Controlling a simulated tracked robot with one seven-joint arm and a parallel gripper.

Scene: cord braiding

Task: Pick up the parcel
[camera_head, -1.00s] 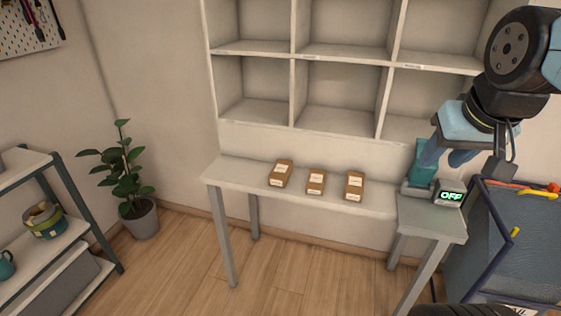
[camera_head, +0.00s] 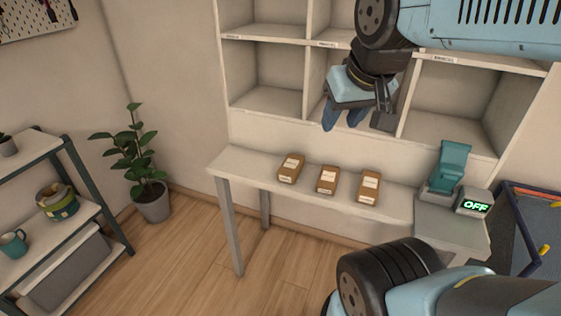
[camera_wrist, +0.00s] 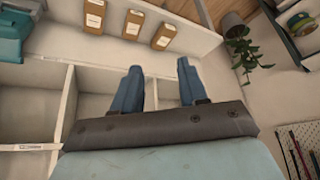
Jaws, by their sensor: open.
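Three brown parcels with pale labels lie apart in a row on the narrow light table (camera_head: 236,163): a left parcel (camera_head: 291,168), a middle parcel (camera_head: 327,180) and a right parcel (camera_head: 369,187). The wrist view also shows the three parcels, at its top: the right parcel (camera_wrist: 94,15), the middle parcel (camera_wrist: 132,24) and the left parcel (camera_wrist: 163,36). My gripper (camera_head: 340,122) is in front of the shelf, above and apart from the parcels. Its two blue fingers (camera_wrist: 160,80) are spread, with nothing between them.
A pale cubby shelf (camera_head: 311,78) stands behind the table. A teal device (camera_head: 450,168) and a display reading OFF (camera_head: 473,203) sit at the table's right end. A potted plant (camera_head: 150,200) and a side rack (camera_head: 80,190) stand left. A blue bin (camera_head: 535,235) is right.

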